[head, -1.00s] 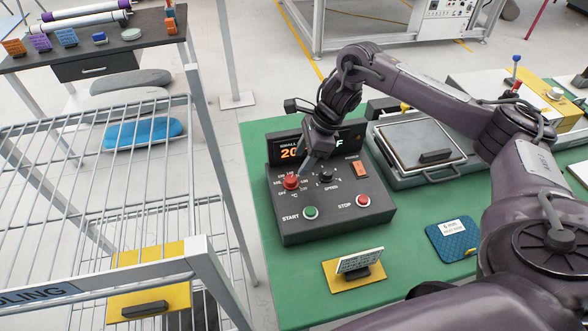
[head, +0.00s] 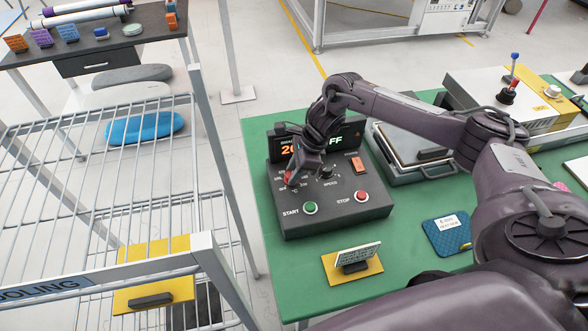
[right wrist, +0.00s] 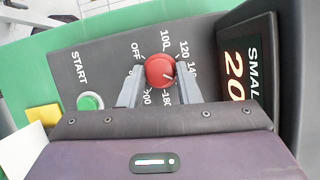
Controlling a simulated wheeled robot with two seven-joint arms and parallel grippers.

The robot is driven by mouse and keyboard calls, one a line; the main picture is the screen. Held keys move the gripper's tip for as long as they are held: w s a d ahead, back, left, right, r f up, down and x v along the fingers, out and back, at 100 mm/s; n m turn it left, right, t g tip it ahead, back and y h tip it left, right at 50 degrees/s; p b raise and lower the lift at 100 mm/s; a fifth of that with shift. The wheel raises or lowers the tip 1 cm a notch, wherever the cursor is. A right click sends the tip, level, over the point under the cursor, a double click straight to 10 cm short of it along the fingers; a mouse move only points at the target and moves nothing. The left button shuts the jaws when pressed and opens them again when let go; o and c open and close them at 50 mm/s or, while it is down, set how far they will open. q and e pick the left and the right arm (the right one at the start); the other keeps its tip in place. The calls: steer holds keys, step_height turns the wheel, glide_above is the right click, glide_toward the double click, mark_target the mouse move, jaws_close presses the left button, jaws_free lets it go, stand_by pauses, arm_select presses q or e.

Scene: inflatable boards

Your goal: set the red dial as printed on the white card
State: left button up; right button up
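The red dial (right wrist: 160,70) sits on the dark control box (head: 340,219), ringed by numbers and OFF. Its pale mark faces lower right in the right wrist view, between 140 and 180. My right gripper (right wrist: 160,72) has one finger on each side of the dial, with what look like thin gaps. In the head view, my right gripper (head: 291,178) covers most of the dial. The white card (head: 357,254) stands tilted on a yellow base in front of the box; its print is too small to read. My left gripper is not in view.
The box carries a green START button (head: 310,208), a red STOP button (head: 361,196), a black speed knob (head: 326,172) and an orange switch (head: 358,164). A grey press (head: 417,150) stands to its right. A wire rack (head: 110,185) is at left.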

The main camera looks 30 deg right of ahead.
steer(key=shift+c, duration=1.5)
steer(key=shift+m+t+b, duration=0.4)
steer(key=shift+m, duration=0.6)
steer(key=m+t+h, duration=0.1)
steer(key=m, duration=0.1)
steer(key=shift+s+a+m+b, duration=0.1)
steer(key=shift+m+b, duration=0.2)
steer(key=shift+b, duration=0.05)
steer(key=m, duration=0.2)
steer(key=shift+a+r+m+t+h, duration=0.1)
steer(key=shift+m+t+h, duration=0.2)
steer(key=shift+h, duration=0.1)
steer(key=shift+r+m+h, duration=0.1)
steer(key=shift+m+h, duration=0.5)
steer(key=shift+m, duration=1.1)
